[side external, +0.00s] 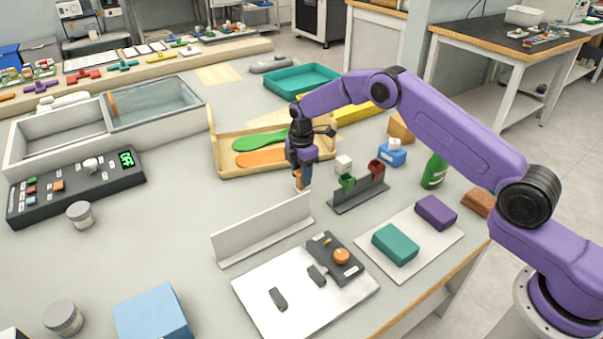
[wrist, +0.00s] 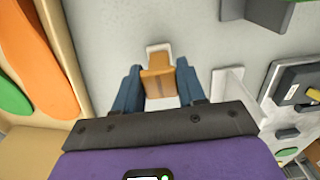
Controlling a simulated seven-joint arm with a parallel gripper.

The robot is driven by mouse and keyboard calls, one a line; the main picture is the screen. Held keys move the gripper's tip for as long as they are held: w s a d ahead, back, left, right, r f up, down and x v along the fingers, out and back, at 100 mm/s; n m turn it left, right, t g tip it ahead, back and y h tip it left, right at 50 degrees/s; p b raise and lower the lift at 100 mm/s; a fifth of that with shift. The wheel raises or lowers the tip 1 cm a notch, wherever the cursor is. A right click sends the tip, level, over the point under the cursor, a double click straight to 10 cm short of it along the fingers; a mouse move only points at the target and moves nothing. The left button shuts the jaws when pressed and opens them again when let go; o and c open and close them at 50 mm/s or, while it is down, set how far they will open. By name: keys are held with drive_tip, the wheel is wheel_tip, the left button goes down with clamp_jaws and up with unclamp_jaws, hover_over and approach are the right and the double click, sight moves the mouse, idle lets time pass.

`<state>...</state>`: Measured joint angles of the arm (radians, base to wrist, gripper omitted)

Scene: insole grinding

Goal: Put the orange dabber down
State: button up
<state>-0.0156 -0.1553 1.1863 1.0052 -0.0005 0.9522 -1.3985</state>
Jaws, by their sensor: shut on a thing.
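My gripper (side external: 302,184) points down above the grey table, between the wooden tray and the dark dabber rack (side external: 360,200). It is shut on the orange dabber (side external: 296,180). In the wrist view the orange dabber (wrist: 158,84) sits between the two blue fingers of my gripper (wrist: 158,76), with a white edge beyond it. I cannot tell whether its lower end touches the table. The rack stands just right of my gripper and carries a green dabber (side external: 347,184) and a red dabber (side external: 376,169).
The wooden tray (side external: 226,172) with a green insole (side external: 259,141) and an orange insole (side external: 262,157) lies behind my gripper. An upright pale plate (side external: 263,228) stands in front. A white board (side external: 262,295) with dark parts lies nearer.

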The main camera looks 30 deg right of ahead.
drive_tip(key=shift+f, duration=0.15)
drive_tip(key=o, duration=1)
wheel_tip(320, 180, up, 12)
drive_tip(key=s+a+r+m, duration=0.1)
drive_tip(key=s+a+r, duration=0.15)
drive_tip(key=s, duration=0.45)
drive_tip(key=s+a+r+m, duration=0.1)
drive_tip(key=s+a+r, duration=0.1)
drive_tip(key=s+r, duration=0.35)
drive_tip(key=s+a+r+m, duration=0.1)
drive_tip(key=s+a, duration=0.2)
drive_tip(key=s, duration=0.6)
drive_tip(key=s+d, duration=0.3)
drive_tip(key=s, duration=0.5)
drive_tip(key=s+d+m, duration=0.1)
drive_tip(key=s+d, duration=0.3)
drive_tip(key=s, duration=0.5)
drive_tip(key=s+d+m, duration=0.1)
drive_tip(key=s+d, duration=0.3)
drive_tip(key=s, duration=0.5)
drive_tip(key=shift+s+f, duration=0.1)
drive_tip(key=shift+f, duration=0.3)
